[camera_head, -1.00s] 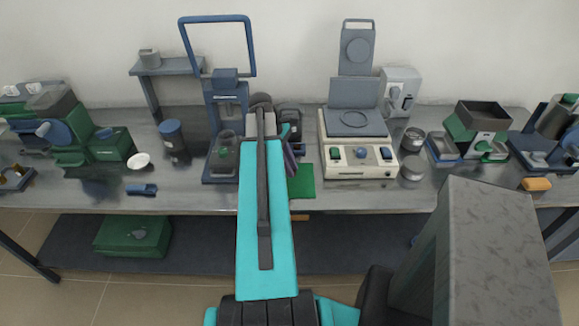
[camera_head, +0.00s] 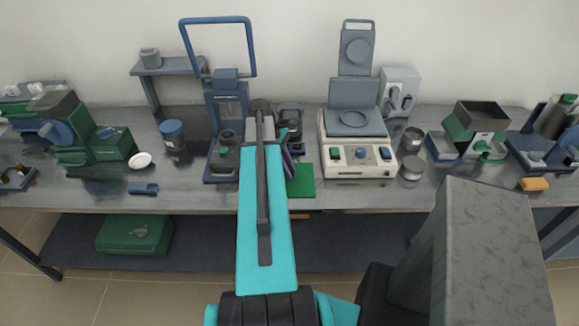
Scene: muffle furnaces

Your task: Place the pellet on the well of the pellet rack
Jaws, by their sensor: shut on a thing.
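My arm (camera_head: 266,215) reaches forward over the middle of the bench, and its far end is near the blue press. My gripper's fingers do not show; the arm's own links cover that spot. I cannot make out the pellet. I cannot make out the pellet rack or its well for certain either.
A blue press (camera_head: 227,105) with a tall frame stands left of the arm. A cream hot-plate device (camera_head: 356,150) stands right of it. A blue cylinder (camera_head: 172,136), a white dish (camera_head: 140,160) and a blue block (camera_head: 143,189) are at the left. The bench front (camera_head: 220,199) is mostly clear.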

